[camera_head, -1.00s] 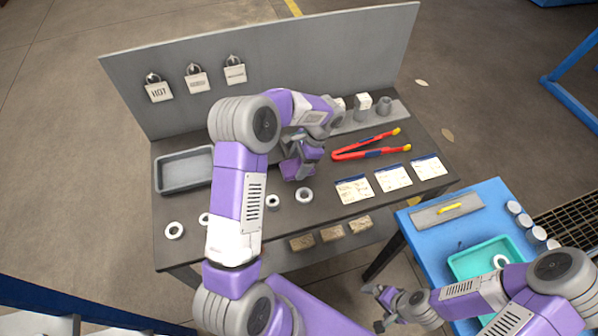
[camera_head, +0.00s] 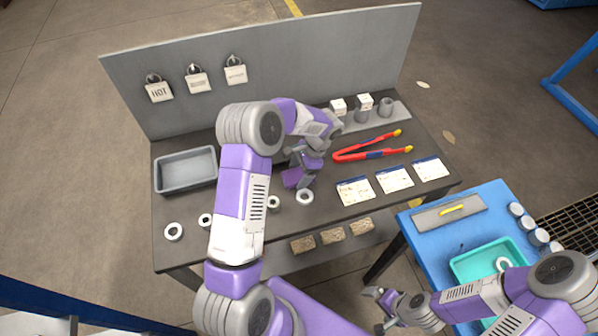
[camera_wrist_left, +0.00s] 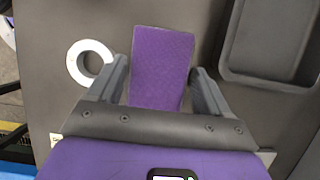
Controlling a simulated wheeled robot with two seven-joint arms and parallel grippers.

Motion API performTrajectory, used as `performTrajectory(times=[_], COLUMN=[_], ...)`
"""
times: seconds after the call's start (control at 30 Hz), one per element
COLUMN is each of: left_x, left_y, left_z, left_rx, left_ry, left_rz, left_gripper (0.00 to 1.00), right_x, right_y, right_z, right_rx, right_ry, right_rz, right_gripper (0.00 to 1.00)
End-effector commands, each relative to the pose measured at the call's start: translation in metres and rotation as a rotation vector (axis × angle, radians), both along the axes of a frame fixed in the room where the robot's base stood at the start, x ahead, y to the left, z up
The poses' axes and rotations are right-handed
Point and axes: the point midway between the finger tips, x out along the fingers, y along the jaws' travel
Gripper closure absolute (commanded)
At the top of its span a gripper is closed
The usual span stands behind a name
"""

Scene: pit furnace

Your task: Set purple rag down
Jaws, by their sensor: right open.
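The purple rag (camera_head: 292,179) is a small flat rectangle at the middle of the dark table. It also shows in the left wrist view (camera_wrist_left: 162,60), lying between my two fingers. My left gripper (camera_head: 303,168) points down over the table, with its fingers (camera_wrist_left: 160,78) against both long sides of the rag. The rag is very low, at or just above the tabletop; I cannot tell if it touches. My right gripper (camera_head: 376,308) is open and empty, beside the blue table at the lower right.
A pale ring (camera_head: 304,197) lies close to the rag, with others to the left. A grey tray (camera_head: 186,171) stands left, red tongs (camera_head: 372,154) and cards (camera_head: 355,191) right. A blue table (camera_head: 425,255) holds a teal tray (camera_head: 470,262).

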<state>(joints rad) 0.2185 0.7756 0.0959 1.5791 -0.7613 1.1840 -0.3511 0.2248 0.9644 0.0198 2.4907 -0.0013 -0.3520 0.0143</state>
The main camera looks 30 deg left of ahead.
Motion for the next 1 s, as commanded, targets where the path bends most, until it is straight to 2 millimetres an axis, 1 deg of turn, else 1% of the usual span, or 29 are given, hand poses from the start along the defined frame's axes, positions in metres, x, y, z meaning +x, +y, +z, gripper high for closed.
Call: performTrajectory(times=[0.13, 0.27, 0.5, 0.7, 0.83, 1.0], left_x=[0.000, 0.005, 0.020, 0.030, 0.034, 0.035], left_y=[0.000, -0.004, -0.017, -0.026, -0.029, -0.030], left_z=[0.003, 0.017, 0.066, 0.098, 0.110, 0.114], left_rx=[0.000, 0.001, 0.000, 0.000, 0.000, -0.001], left_ry=[0.001, -0.001, -0.004, -0.001, 0.000, 0.001], left_rz=[0.000, -0.001, 0.000, 0.000, 0.000, -0.001], left_gripper=[0.20, 0.20, 0.20, 0.20, 0.20, 0.20], right_x=[0.000, 0.000, 0.000, 0.000, 0.000, 0.000], right_y=[0.000, 0.000, 0.000, 0.000, 0.000, 0.000], right_z=[0.002, 0.005, 0.012, 0.018, 0.019, 0.019], right_rx=[0.000, 0.000, 0.000, 0.000, 0.000, 0.000], right_ry=[0.000, 0.000, 0.000, 0.000, 0.000, 0.000], right_rz=[0.000, 0.000, 0.000, 0.000, 0.000, 0.000], right_gripper=[0.00, 0.00, 0.00, 0.00, 0.00, 0.00])
